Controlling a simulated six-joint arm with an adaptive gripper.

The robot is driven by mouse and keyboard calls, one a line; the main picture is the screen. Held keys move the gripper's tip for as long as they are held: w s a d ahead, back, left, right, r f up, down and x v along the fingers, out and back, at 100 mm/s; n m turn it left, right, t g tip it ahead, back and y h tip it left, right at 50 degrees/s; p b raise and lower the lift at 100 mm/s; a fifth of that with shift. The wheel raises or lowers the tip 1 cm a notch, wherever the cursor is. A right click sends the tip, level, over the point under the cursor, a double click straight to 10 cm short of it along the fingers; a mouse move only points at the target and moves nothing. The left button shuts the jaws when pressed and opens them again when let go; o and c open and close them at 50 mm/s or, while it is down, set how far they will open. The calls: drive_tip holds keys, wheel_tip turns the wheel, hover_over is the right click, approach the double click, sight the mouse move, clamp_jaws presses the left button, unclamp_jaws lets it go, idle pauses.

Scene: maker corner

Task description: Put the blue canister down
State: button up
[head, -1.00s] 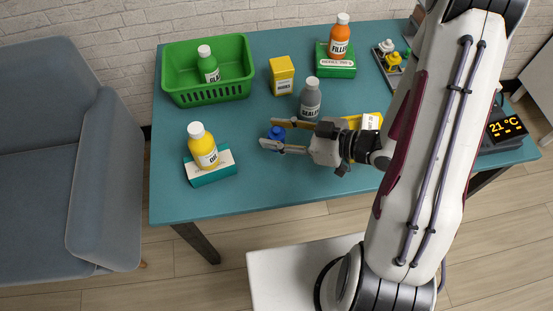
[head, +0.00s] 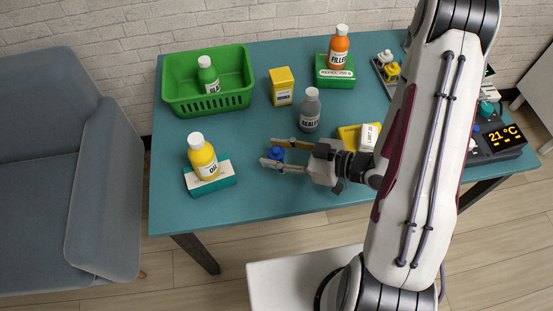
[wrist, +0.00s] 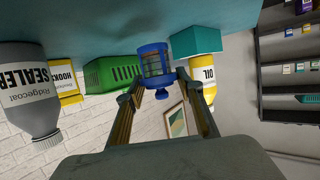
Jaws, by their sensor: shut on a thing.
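The blue canister (head: 276,155) is between the two fingers of my gripper (head: 269,151), over the middle front part of the teal table. In the wrist view, which is upside down, the canister (wrist: 154,62) shows a blue end and a clear or grey banded middle. The fingertips of my gripper (wrist: 154,86) press on its sides. The canister looks upright, with its base close to the tabletop. I cannot tell whether it touches the table. The fingers partly hide it in the head view.
On the teal table (head: 240,195), a grey sealer bottle (head: 310,112) stands just behind my gripper. A yellow oil bottle (head: 202,160) on a teal box (head: 222,183) is to the left. A green basket (head: 215,102) and yellow hooks box (head: 282,88) are farther back. The front is clear.

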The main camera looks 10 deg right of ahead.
sight(283, 163)
drive_tip(key=shift+f, duration=0.2)
idle(0.3)
drive_tip(key=shift+f, duration=1.7)
drive_tip(key=shift+f, duration=0.15)
drive_tip(key=o, duration=1.2)
drive_tip(key=shift+c, duration=0.2)
drive_tip(key=shift+d+r, duration=0.1)
drive_tip(key=shift+r, duration=0.1)
drive_tip(key=shift+v, duration=5.85)
drive_tip(key=shift+s, duration=0.1)
